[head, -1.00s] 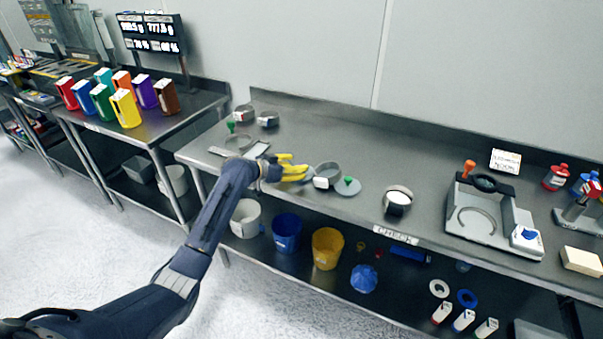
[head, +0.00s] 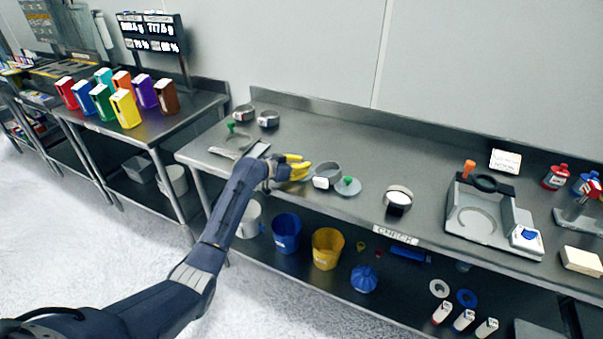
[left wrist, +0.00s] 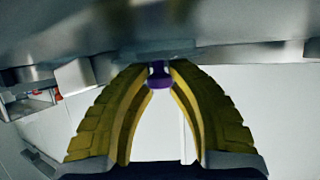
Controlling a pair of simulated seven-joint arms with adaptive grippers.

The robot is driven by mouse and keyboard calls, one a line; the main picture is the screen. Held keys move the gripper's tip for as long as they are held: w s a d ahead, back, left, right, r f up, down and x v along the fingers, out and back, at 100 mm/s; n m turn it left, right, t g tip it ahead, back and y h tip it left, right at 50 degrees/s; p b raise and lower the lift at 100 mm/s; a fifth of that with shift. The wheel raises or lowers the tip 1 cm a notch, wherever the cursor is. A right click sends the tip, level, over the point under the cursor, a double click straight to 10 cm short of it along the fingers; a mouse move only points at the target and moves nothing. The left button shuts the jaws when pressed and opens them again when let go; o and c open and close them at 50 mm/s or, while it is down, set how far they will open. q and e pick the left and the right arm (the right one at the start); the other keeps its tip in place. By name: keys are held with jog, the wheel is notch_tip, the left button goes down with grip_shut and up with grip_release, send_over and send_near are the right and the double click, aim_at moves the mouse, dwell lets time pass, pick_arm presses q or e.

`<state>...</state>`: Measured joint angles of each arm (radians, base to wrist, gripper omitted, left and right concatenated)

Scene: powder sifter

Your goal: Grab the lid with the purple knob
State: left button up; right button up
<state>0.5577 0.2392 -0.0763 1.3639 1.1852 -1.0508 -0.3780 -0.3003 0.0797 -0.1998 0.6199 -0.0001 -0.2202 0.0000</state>
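The purple knob (left wrist: 159,80) shows in the left wrist view between the fingertips of my left gripper (left wrist: 160,68). A grey flat edge, apparently its lid (left wrist: 162,50), lies just beyond the fingertips. The two yellow fingers stand apart, one on each side of the knob; whether either one touches it is unclear. In the head view my left gripper (head: 300,166) is low over the counter, left of a grey sieve ring (head: 327,173). There the fingers hide the purple knob and its lid. My right gripper is out of view.
A lid with a green knob (head: 348,186) lies right of the sieve ring. A grey sifter machine (head: 485,215) stands farther right on the counter (head: 300,135). Another green knob (head: 231,127) and two small rings are at the far left. The counter's middle back is clear.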

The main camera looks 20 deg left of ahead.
pick_arm(q)
grip_shut()
dwell(0.4)
